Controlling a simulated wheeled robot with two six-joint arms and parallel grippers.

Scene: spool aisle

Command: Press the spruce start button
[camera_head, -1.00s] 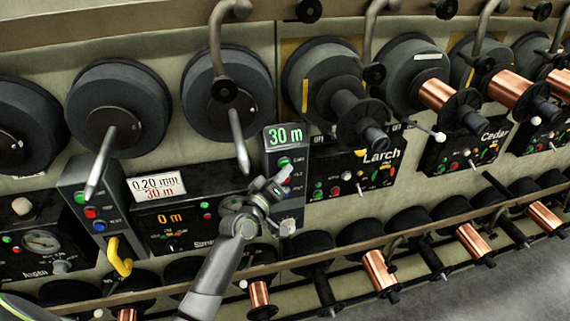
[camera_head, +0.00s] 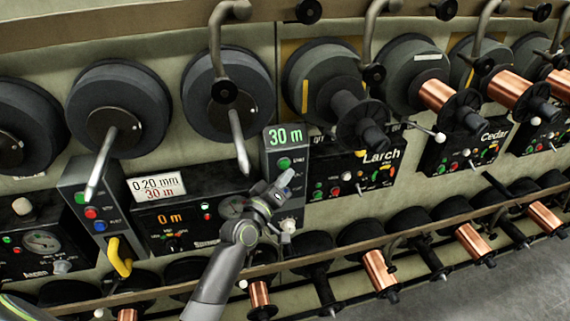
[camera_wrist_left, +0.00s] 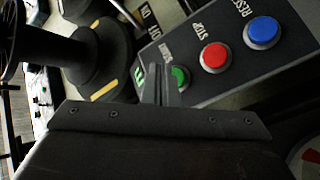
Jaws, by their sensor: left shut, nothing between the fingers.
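The spruce start button is a green round button (camera_head: 284,163) at the top of a narrow grey control box (camera_head: 270,150), under a green "30 m" display. It also shows in the left wrist view (camera_wrist_left: 180,77), labelled START, beside the red STOP button (camera_wrist_left: 214,56) and blue RESET button (camera_wrist_left: 263,31). My left gripper (camera_head: 286,178) is shut and empty, its tips just below the green button in the head view. In the left wrist view the fingers (camera_wrist_left: 158,85) partly overlap the button's left side. I cannot tell whether they touch it. My right gripper is not in view.
A dark panel (camera_head: 150,222) reading "0 m", with a partly hidden name label, lies left of the box. The Larch panel (camera_head: 350,178) is close on the right. A rail (camera_head: 330,252) with spools runs below.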

